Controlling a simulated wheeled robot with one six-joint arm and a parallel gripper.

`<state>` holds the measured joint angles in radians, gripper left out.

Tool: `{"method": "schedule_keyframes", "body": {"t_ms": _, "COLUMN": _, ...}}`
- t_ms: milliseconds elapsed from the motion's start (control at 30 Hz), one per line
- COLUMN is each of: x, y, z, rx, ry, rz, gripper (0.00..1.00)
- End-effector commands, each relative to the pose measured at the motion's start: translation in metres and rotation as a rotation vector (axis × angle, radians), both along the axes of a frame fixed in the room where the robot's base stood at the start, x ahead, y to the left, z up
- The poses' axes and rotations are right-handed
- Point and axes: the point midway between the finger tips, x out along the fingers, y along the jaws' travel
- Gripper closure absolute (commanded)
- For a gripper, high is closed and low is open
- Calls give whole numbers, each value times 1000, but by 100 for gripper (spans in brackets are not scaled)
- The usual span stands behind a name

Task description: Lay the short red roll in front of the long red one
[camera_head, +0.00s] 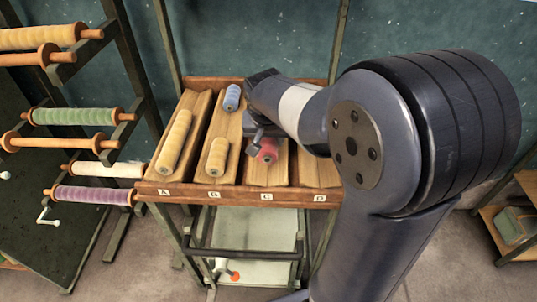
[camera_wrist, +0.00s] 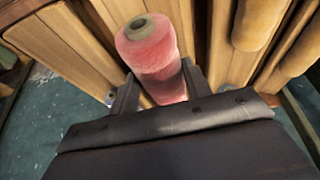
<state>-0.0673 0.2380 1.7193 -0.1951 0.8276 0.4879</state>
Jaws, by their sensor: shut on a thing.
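A red roll (camera_head: 267,151) shows in slot C of the sloped wooden tray (camera_head: 240,196), partly covered by my gripper (camera_head: 258,142). In the wrist view the red roll (camera_wrist: 150,48) lies between my two fingers (camera_wrist: 160,90), which are shut on it. Its pale end core points away from my gripper, toward the tray's front. Only one red roll is distinguishable. My gripper and arm hide the back of slot C, and I cannot tell whether this is the short or the long one, or whether it touches the slot floor.
Slot A holds a long yellow roll (camera_head: 174,141). Slot B holds a blue roll (camera_head: 232,97) at the back and a short yellow roll (camera_head: 217,157) in front. The visible part of slot D (camera_head: 314,172) is bare. A rack with spools, including a green one (camera_head: 75,116), stands left.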

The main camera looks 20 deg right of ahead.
Motion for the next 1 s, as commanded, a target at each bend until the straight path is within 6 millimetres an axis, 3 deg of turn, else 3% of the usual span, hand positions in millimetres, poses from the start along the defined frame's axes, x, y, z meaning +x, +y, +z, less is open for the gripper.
{"method": "schedule_keyframes", "body": {"t_ms": 400, "x": 0, "y": 0, "z": -48, "rx": 0, "ry": 0, "rz": 1, "gripper": 79}}
{"method": "schedule_keyframes", "body": {"t_ms": 967, "x": 1, "y": 0, "z": -59, "rx": 1, "ry": -1, "rz": 0, "gripper": 79}}
{"method": "schedule_keyframes", "body": {"t_ms": 1000, "x": 0, "y": 0, "z": -59, "rx": 1, "ry": -1, "rz": 0, "gripper": 53}}
